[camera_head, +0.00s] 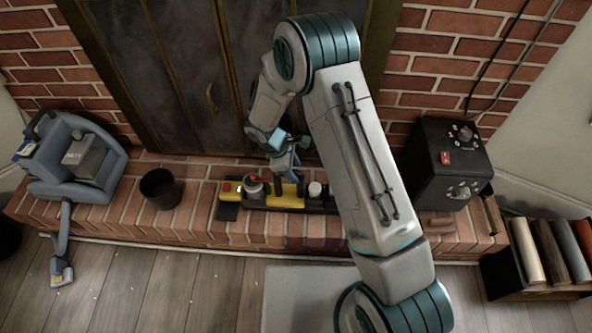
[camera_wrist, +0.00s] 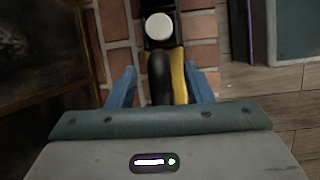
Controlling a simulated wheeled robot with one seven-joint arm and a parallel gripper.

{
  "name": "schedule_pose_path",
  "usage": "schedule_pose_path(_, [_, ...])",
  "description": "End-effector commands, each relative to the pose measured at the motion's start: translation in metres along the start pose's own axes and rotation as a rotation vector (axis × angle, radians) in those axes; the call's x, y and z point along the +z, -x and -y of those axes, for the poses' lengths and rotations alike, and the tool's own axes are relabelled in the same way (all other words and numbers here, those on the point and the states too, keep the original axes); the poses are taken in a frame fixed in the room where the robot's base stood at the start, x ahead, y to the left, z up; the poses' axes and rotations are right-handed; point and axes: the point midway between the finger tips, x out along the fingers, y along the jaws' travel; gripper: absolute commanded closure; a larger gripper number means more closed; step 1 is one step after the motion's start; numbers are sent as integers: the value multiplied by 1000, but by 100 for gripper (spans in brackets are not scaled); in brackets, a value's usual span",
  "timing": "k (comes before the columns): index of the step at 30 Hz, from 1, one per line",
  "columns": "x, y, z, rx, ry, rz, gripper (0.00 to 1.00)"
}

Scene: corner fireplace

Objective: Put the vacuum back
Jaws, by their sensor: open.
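A yellow and black device (camera_head: 285,196), which looks like a handheld vacuum, lies lengthwise on the brick hearth in the head view. It has a red button and a grey round part at its left and a white round cap at its right. My gripper (camera_head: 284,163) points down just above its middle. In the wrist view, the blue fingers of my gripper (camera_wrist: 158,78) are apart, one on each side of the device's black handle and yellow body (camera_wrist: 179,80). The white cap (camera_wrist: 158,27) shows beyond them. I cannot tell whether the fingers touch it.
A blue-grey machine (camera_head: 75,160) with a hose and nozzle stands at the hearth's left. A dark pot (camera_head: 161,188) is beside it. A black box (camera_head: 445,165) and a crate of rolls (camera_head: 507,275) are at right. Dark metal doors (camera_head: 205,80) rise behind.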

Motion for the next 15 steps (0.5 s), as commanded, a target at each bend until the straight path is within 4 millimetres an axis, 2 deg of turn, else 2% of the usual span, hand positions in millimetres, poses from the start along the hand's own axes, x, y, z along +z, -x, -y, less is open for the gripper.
schedule_pose_path(1, [1, 14, -1, 3, 0, -3, 53])
schedule_pose_path(6, [1, 53, -1, 4, 0, -3, 53])
schedule_pose_path(12, [0, 87, 0, 3, 0, -2, 53])
schedule_pose_path(15, [0, 96, 0, 1, 1, -1, 53])
